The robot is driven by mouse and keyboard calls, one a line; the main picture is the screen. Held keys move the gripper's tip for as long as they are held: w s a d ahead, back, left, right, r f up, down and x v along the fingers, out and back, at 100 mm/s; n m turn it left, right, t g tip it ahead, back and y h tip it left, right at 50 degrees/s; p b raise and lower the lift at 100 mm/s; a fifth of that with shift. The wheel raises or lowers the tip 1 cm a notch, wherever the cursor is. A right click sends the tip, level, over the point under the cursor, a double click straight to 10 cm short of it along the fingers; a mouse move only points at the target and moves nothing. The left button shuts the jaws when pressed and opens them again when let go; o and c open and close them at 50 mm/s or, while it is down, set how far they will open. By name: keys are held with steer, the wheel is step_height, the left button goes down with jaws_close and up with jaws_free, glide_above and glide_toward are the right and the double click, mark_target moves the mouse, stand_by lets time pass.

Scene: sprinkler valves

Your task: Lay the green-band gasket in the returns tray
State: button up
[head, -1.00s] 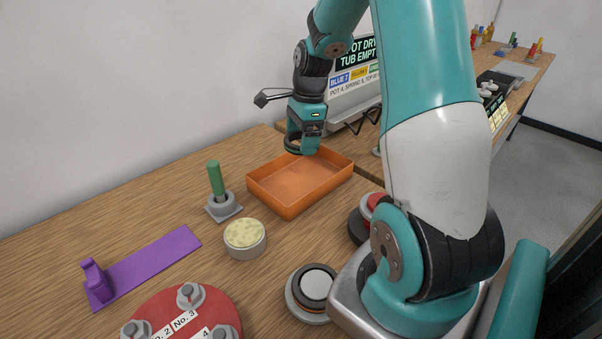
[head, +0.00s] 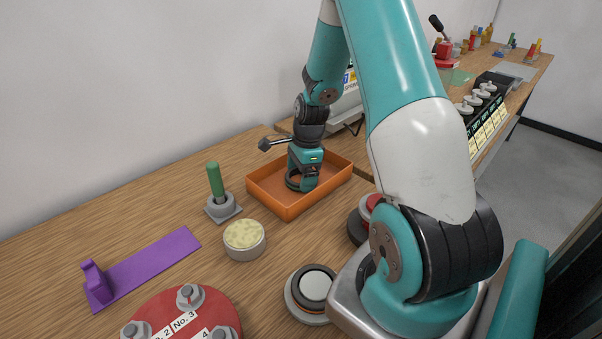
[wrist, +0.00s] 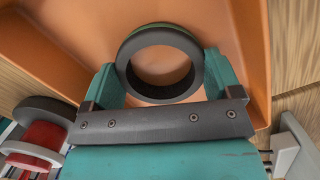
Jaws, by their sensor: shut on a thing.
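In the head view my gripper (head: 300,184) and the dark ring (head: 292,180) are inside the outline of the orange tray (head: 268,193). The tray's floor (wrist: 85,25) lies behind the ring in the wrist view. I cannot tell whether the ring touches the floor.
A green post on a grey base (head: 216,185), a pale-topped round tub (head: 245,240) and a purple strip (head: 150,267) stand left of the tray. A red-topped knob (head: 372,203) and a round stack (head: 313,287) are in front. The wood between them is bare.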

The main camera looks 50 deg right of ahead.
steer(key=o, duration=0.7)
steer(key=shift+f, duration=0.1)
steer(key=shift+o, duration=0.2)
step_height(320, 180, up, 12)
steer(key=d, duration=0.2)
steer(key=s+a+r+n+y, duration=0.15)
steer(key=a+r+n, duration=0.25)
steer(key=a+n, duration=0.55)
steer(key=s+a+r+n, duration=0.3)
steer(key=a+n, duration=0.3)
steer(key=a, duration=0.7)
steer(key=s+a+r+n+y, duration=0.1)
steer(key=s+a+r+n, duration=0.1)
steer(key=s+a+n, duration=1)
steer(key=s+n, duration=0.2)
steer(key=n, duration=0.1)
steer(key=shift+a+r+g, duration=0.2)
steer(key=shift+r+g, duration=0.1)
steer(key=shift+g, duration=0.1)
